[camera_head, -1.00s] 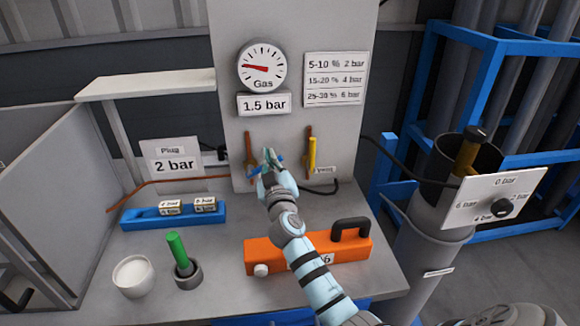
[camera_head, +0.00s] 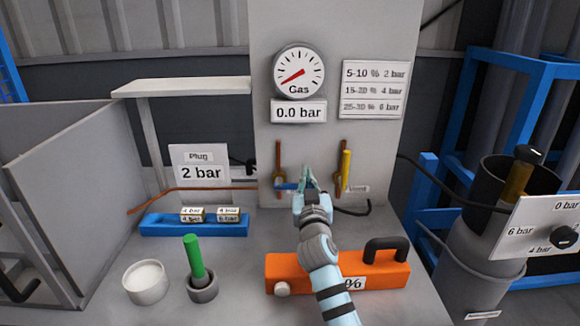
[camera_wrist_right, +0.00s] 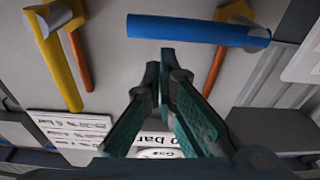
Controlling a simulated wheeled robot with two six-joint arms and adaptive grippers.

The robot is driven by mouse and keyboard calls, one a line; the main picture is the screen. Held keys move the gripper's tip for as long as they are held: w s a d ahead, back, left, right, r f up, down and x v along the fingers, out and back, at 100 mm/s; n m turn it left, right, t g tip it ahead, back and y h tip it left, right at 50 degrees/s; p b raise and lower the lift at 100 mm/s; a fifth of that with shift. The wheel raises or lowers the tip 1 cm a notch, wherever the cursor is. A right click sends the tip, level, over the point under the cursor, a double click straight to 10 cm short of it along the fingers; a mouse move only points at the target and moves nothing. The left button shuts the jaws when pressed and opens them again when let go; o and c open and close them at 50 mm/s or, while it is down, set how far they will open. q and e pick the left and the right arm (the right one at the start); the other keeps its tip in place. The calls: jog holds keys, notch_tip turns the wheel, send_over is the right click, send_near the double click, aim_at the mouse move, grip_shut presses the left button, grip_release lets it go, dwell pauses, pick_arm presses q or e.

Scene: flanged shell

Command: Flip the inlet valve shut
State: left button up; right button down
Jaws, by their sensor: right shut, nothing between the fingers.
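The inlet valve, by its place left of the vent valve, has a blue handle (camera_head: 288,186) lying level across a copper pipe on the grey panel. In the right wrist view the blue handle (camera_wrist_right: 195,29) runs crosswise just beyond my fingertips. My right gripper (camera_head: 309,173) is shut and empty, close to the handle's right end. The right gripper's fingertips (camera_wrist_right: 160,58) meet in the wrist view; I cannot tell whether they touch the handle. The yellow vent handle (camera_head: 346,170) stands upright to the right. My left gripper is out of view.
The gas gauge (camera_head: 299,71) sits above a 0.0 bar display (camera_head: 298,111). An orange case (camera_head: 290,272) lies under my right arm. A blue tray (camera_head: 165,226), a green-handled tool (camera_head: 193,257) and a white cup (camera_head: 145,281) stand left.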

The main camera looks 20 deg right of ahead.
notch_tip(320, 180, up, 5)
jog(key=p, duration=0.4)
jog(key=f+v, duration=0.1)
jog(key=v, duration=0.8)
jog(key=shift+s+a, duration=0.1)
